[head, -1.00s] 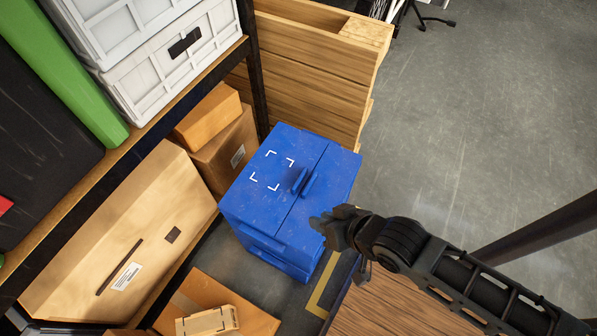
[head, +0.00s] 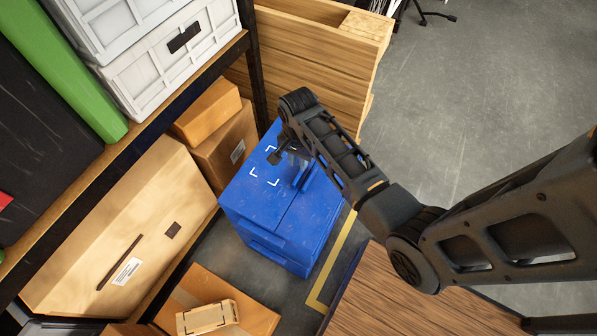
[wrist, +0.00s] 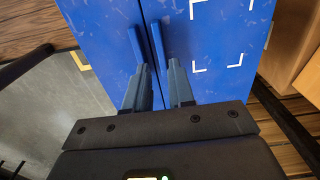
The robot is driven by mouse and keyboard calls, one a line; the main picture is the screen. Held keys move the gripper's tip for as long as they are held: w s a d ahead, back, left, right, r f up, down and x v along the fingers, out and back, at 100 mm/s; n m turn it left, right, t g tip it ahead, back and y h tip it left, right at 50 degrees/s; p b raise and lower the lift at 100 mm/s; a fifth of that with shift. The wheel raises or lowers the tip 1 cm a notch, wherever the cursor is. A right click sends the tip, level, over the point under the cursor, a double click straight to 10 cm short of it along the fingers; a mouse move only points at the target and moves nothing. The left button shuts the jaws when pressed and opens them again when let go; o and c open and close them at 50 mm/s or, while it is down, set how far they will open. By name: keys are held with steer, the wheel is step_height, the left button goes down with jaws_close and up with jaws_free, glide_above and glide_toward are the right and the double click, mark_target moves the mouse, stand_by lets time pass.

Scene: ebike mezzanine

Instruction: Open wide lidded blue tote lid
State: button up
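The wide blue tote (head: 285,217) stands on the floor beside the shelf, its two lid halves shut with a seam between them. Each half has a blue handle by the seam. In the wrist view the handles show as a left handle (wrist: 136,44) and a right handle (wrist: 158,44), over the tote lid (wrist: 95,25). My gripper (head: 290,155) is over the lid near the handles, partly hidden by my arm in the head view. In the wrist view my gripper (wrist: 160,72) has its two fingers apart, with the tips close to the handles. I cannot tell whether they touch.
Cardboard boxes (head: 225,140) and a shelf post (head: 250,75) are close to the tote's left. A wooden crate (head: 310,55) stands behind it. A wooden surface (head: 400,305) is at the front right. Open grey floor (head: 480,110) lies to the right.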

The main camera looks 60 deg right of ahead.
mark_target(299, 175)
step_height(299, 175, down, 7)
steer(key=shift+b, duration=0.45)
jaws_close()
stand_by(0.4)
